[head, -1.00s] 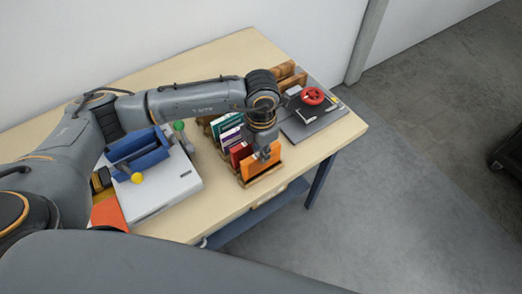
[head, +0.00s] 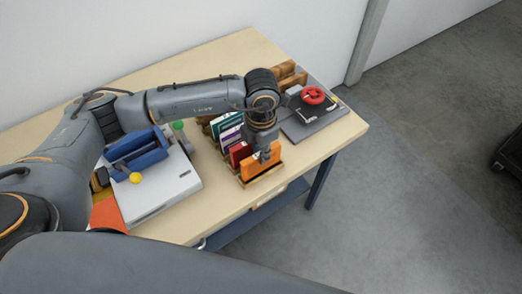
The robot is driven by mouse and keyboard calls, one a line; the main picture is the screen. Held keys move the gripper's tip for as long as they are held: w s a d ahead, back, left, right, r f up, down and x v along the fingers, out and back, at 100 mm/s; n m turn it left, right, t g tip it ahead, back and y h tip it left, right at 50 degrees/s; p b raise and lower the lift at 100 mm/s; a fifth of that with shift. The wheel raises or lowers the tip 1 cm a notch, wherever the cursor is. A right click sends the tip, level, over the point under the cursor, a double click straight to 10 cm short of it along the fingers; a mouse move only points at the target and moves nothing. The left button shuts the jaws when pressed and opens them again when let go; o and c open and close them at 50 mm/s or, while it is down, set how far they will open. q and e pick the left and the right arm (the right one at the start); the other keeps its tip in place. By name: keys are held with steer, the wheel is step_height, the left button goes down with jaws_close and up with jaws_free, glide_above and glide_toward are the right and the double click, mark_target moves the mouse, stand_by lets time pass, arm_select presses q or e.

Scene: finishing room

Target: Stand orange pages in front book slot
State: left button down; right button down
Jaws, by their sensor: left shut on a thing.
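The orange book (head: 257,168) stands at the front end of a wooden book rack (head: 265,180). Its lower edge is down behind the rack's front rail, so it appears to be in the front slot. My left gripper (head: 265,155) points down and is shut on the orange book's upper edge. Behind it in the rack stand a red book (head: 238,153), a purple and white book (head: 229,135) and a teal book (head: 223,121). My left wrist hides part of the rack's right side. My right gripper is not in view.
A grey board with a red handwheel (head: 313,95) lies right of the rack. Bare tabletop (head: 215,190) lies between case and rack.

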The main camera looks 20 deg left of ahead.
arm_select(q)
steer(key=shift+f+b, duration=0.3)
steer(key=shift+f, duration=0.1)
steer(key=c, duration=1.6)
jaws_free()
steer(key=shift+o, duration=0.2)
steer(key=shift+r+p, duration=1.6)
steer(key=shift+r, duration=1.35)
step_height(320, 180, up, 5)
steer(key=shift+r+p, duration=0.1)
steer(key=shift+p, duration=1.1)
